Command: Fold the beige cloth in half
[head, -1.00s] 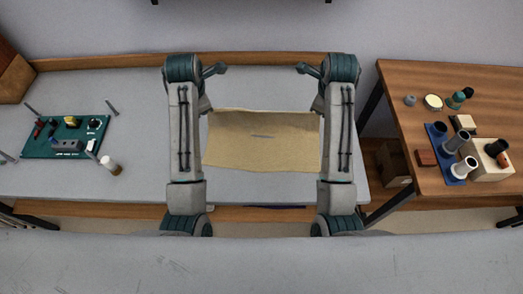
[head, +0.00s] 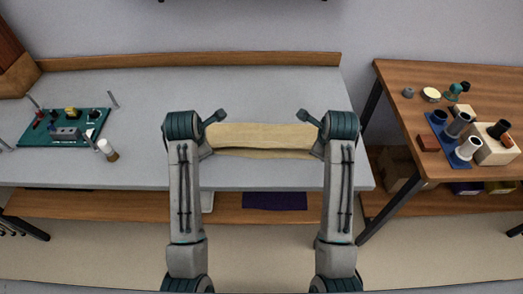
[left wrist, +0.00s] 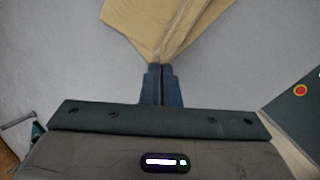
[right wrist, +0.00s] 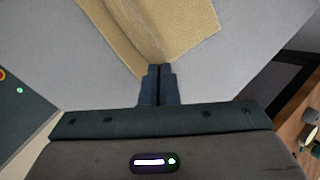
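The beige cloth (head: 262,135) lies across the middle of the grey table as a narrow band. A shaded line runs along its front, with a thin strip of cloth showing below it. My left gripper (head: 207,150) is at its left end, and my right gripper (head: 318,150) is at its right end. In the left wrist view the fingers (left wrist: 160,70) are together with a cloth corner (left wrist: 165,25) at their tips. In the right wrist view the fingers (right wrist: 158,70) are likewise together at a cloth corner (right wrist: 165,25). Whether the cloth's underside touches the table cannot be told.
On the grey table (head: 130,170), a green board (head: 85,140) with parts and a small white-topped bottle (head: 108,150) stand left. The table behind the cloth is clear. A wooden table (head: 410,135) with a blue tray (head: 437,130) and a cream block (head: 494,153) is on the right.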

